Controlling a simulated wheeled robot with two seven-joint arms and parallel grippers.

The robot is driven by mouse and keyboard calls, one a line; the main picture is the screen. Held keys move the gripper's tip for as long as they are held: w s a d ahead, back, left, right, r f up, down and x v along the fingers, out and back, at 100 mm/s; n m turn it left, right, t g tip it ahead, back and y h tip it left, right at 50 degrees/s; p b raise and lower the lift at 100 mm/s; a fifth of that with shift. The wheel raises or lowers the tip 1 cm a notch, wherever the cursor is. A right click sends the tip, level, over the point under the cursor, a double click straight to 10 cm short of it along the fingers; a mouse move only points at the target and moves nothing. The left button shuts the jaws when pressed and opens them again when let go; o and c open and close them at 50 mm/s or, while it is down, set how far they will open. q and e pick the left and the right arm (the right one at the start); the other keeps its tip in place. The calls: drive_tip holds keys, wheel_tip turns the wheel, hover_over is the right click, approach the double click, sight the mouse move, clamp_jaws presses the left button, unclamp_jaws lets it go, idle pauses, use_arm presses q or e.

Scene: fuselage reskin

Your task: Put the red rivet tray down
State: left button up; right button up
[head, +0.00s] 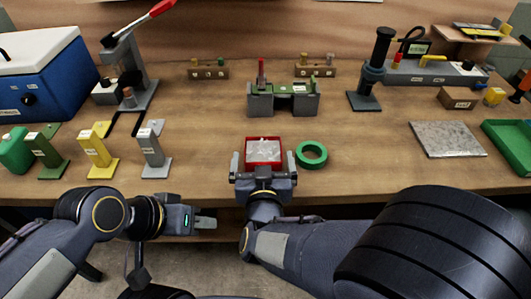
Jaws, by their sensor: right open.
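The red rivet tray (249,164) sits near the front edge of the wooden bench, with light grey contents inside. My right gripper (263,163) is at the tray's near side and is open, with a finger on either side of the tray. Whether the fingers touch its walls, I cannot tell. My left gripper (206,220) is in front of the bench edge, to the left of my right gripper. It looks empty, and its jaw opening is not clear.
A green tape ring (311,155) lies close to the tray's right. A grey fixture (283,101) stands behind it. Grey, yellow and green stands (97,151) are at left, beside a blue box (45,75). A metal plate (447,139) and green tray (510,143) are at right.

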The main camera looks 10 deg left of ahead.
sight(263, 148)
drive_tip(key=x, duration=0.4)
drive_tip(key=shift+w+f, duration=0.3)
drive_tip(key=shift+w, duration=0.1)
drive_tip(key=c, duration=1.1)
